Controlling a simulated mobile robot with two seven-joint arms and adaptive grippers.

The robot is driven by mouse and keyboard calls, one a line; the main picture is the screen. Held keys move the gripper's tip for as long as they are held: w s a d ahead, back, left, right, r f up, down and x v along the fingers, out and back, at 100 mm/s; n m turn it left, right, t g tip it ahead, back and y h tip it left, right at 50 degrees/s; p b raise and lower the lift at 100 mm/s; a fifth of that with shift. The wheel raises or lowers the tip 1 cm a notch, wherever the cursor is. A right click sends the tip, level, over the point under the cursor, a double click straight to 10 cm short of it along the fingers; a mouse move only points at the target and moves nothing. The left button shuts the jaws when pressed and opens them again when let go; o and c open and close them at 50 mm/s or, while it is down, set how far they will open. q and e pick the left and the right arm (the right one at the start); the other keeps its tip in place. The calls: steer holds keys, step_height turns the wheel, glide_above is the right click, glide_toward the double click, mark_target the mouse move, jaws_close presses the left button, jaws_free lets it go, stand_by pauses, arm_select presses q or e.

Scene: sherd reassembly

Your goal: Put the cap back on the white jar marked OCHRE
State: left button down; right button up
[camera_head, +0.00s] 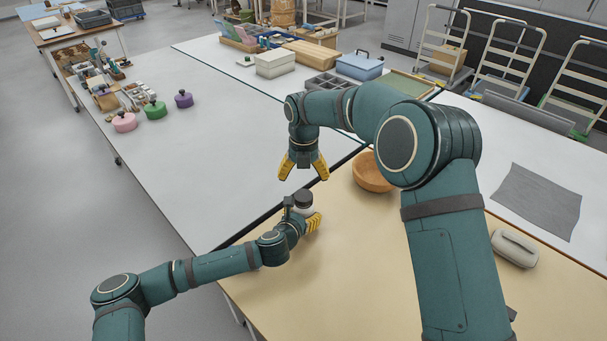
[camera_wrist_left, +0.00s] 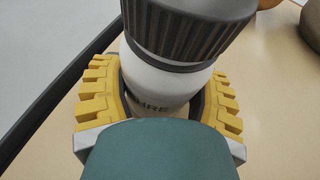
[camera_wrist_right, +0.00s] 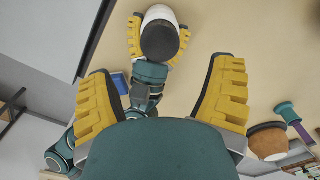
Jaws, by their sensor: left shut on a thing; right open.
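The white jar (camera_wrist_left: 165,80) stands between the fingers of my left gripper (camera_wrist_left: 165,105), which is shut on its body. Part of its dark lettering, ending in "HRE", shows in the left wrist view. The ribbed dark grey cap (camera_wrist_left: 185,28) sits over the jar's mouth; I cannot tell whether it is screwed tight. In the head view the cap (camera_head: 303,196) shows just below my right gripper (camera_head: 302,172), which is open, empty and points down. The right wrist view shows the cap (camera_wrist_right: 160,41) from above, beyond the open fingers, with white jar beside it.
A round orange-brown bowl (camera_head: 372,172) stands on the tan table right of the grippers, partly behind my right arm. A grey cloth (camera_head: 537,200) and a pale grey case (camera_head: 514,248) lie farther right. Pink (camera_head: 124,122), green (camera_head: 155,110) and purple lidded pots stand far left.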

mark_target(303, 195)
steer(key=shift+f, duration=0.1)
steer(key=shift+f, duration=3.95)
steer(key=c, duration=1.3)
steer(key=shift+o, duration=0.2)
steer(key=m, duration=1.1)
steer(key=shift+m, duration=0.3)
steer(key=m, duration=0.4)
steer(key=shift+m, duration=0.3)
